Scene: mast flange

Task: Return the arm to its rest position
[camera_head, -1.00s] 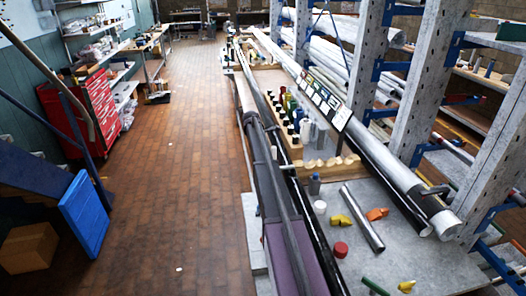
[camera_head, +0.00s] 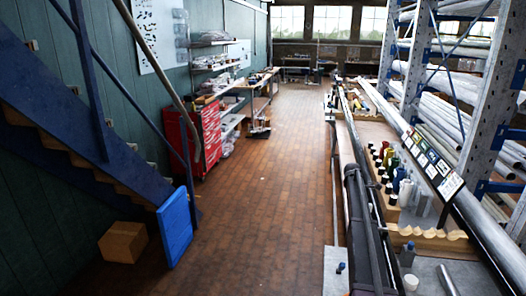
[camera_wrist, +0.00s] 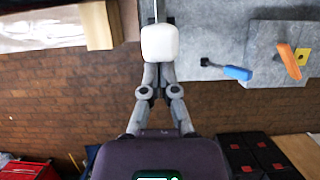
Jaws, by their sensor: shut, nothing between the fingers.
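Brick floor and the edge of a grey bench lie behind the fingers. My arm is not recognisable in the head view, so its overall pose is hidden.
The grey bench (camera_wrist: 225,40) holds a blue-handled tool (camera_wrist: 237,73) and an orange piece (camera_wrist: 289,60). In the head view, a red tool chest (camera_head: 195,140), a blue panel (camera_head: 175,226) and a cardboard box (camera_head: 123,242) stand left. The brick aisle (camera_head: 262,200) is clear.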

